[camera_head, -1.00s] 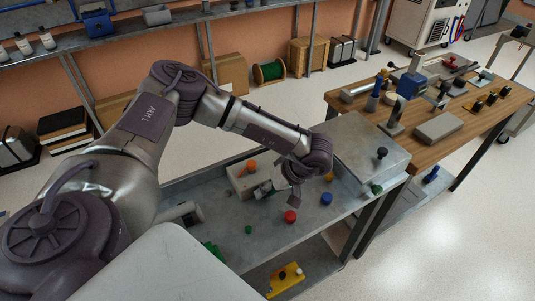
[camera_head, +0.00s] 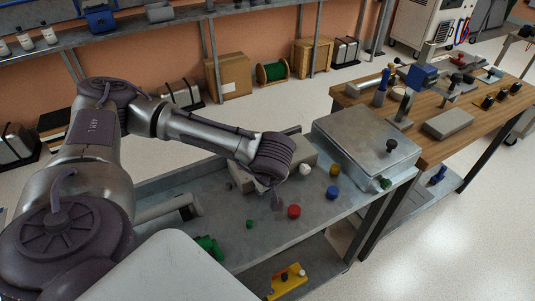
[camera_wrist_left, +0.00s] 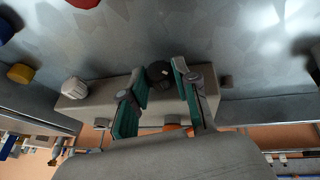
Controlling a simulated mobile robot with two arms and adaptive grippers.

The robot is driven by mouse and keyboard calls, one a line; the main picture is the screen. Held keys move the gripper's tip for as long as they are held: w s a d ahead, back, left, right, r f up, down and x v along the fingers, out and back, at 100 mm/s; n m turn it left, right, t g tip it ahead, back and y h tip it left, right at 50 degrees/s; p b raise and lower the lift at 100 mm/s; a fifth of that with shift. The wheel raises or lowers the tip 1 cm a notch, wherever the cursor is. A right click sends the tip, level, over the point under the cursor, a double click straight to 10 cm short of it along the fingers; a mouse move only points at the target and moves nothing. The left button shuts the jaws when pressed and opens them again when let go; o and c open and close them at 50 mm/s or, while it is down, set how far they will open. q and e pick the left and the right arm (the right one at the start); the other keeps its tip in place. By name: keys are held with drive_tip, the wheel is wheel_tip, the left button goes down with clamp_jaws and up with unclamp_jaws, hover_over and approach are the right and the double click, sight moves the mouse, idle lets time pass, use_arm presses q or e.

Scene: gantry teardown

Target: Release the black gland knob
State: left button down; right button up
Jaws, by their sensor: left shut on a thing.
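The black gland knob (camera_wrist_left: 159,74) shows in the left wrist view on the edge of a grey block (camera_wrist_left: 98,110). My left gripper (camera_wrist_left: 161,79) has its teal-lined fingers on either side of the knob and is shut on it. In the head view my left wrist covers the knob and most of the gripper; the grey block (camera_head: 303,151) shows behind the wrist. A white knob (camera_wrist_left: 74,89) sits on the same block, and it also shows in the head view (camera_head: 305,169). An orange part (camera_wrist_left: 172,127) is partly hidden between the fingers. My right gripper is out of view.
Red (camera_head: 294,211), blue (camera_head: 333,193) and yellow (camera_head: 334,170) knobs stand on the grey bench. A wooden table (camera_head: 460,140) with several tools lies beyond.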

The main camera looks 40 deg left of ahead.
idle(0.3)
use_arm(q)
drive_tip(key=c, duration=0.9)
unclamp_jaws()
drive_tip(key=shift+o, duration=0.2)
drive_tip(key=shift+r, duration=0.15)
drive_tip(key=v, duration=1.1)
drive_tip(key=shift+s+r, duration=0.25)
drive_tip(key=shift+r, duration=0.1)
drive_tip(key=shift+d, duration=0.1)
